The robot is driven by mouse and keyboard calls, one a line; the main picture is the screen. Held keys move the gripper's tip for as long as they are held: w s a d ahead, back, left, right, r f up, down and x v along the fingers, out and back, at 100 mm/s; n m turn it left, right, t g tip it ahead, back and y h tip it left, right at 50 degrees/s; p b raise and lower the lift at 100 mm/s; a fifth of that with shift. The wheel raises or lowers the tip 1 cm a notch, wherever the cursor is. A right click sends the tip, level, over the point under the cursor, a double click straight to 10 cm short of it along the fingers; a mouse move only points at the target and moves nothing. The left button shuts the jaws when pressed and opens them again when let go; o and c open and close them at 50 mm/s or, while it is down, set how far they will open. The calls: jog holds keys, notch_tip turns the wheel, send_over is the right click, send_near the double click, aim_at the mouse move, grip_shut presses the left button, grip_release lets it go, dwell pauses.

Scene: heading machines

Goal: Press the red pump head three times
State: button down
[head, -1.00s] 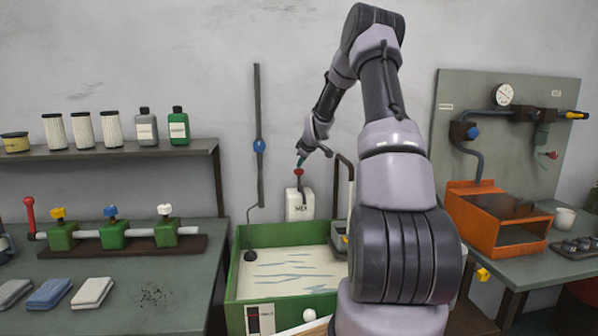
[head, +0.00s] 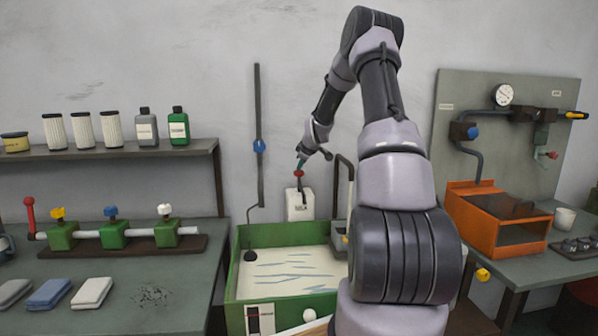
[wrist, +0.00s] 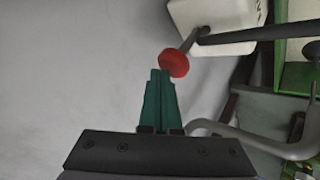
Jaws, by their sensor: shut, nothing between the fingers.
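The red pump head (head: 299,174) sits on a thin stem above a white bottle (head: 299,206), behind the green tank. In the wrist view the red pump head (wrist: 174,63) is a round red disc just beyond the fingertips, with the white bottle (wrist: 225,22) behind it. My gripper (head: 300,164) points down onto the pump head from above. Its green fingers (wrist: 160,76) are shut together with nothing between them. The tips are at the disc's edge and look to be touching it.
A green tank (head: 236,272) with pale liquid stands below the bottle. A dark bent pipe (head: 336,180) rises close to the right of the bottle.

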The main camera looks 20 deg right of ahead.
jog(key=shift+f, duration=0.8)
dwell(0.5)
jog(key=shift+r, duration=1.7)
jog(key=shift+r, duration=2.5)
